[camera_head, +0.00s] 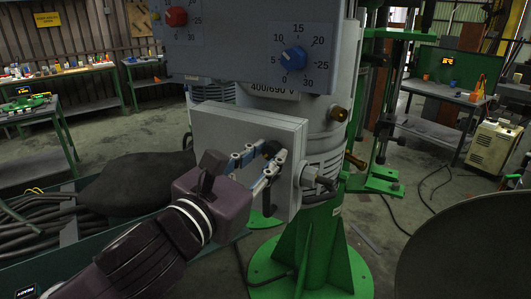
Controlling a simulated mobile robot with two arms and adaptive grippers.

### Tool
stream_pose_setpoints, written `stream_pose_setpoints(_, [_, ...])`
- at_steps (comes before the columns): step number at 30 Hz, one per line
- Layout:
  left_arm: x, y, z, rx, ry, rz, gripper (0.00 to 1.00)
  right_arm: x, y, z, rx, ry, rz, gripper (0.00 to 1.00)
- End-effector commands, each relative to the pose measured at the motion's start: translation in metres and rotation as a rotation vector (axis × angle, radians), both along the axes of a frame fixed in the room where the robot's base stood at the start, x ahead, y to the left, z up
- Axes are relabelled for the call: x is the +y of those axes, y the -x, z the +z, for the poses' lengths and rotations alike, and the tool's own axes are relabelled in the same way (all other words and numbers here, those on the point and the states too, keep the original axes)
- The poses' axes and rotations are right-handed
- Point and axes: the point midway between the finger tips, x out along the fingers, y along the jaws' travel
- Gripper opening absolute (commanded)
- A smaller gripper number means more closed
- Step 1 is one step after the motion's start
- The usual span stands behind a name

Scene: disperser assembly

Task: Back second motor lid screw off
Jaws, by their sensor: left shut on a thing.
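The grey motor lid (229,131) is a square box cover on the side of the grey motor (319,137), below the control panel. My left gripper (276,157) reaches in from the lower left, with its fingers at the lid's front face. It is shut on a small dark lid screw (270,148), which is mostly hidden by the fingers. I cannot tell how far the screw stands out of the lid. My right gripper does not show.
A control panel (231,48) with a red knob (176,16) and a blue knob (293,59) is above the lid. A green stand (313,252) is below. Black hoses (45,226) lie at the left.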

Motion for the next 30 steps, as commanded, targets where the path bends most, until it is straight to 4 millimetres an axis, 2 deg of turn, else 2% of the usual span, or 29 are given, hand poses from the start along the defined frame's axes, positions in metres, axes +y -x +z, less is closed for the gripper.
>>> stream_pose_setpoints(30, [0.001,-0.001,0.002,0.457,0.828,0.002,0.0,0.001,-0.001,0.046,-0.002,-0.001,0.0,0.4])
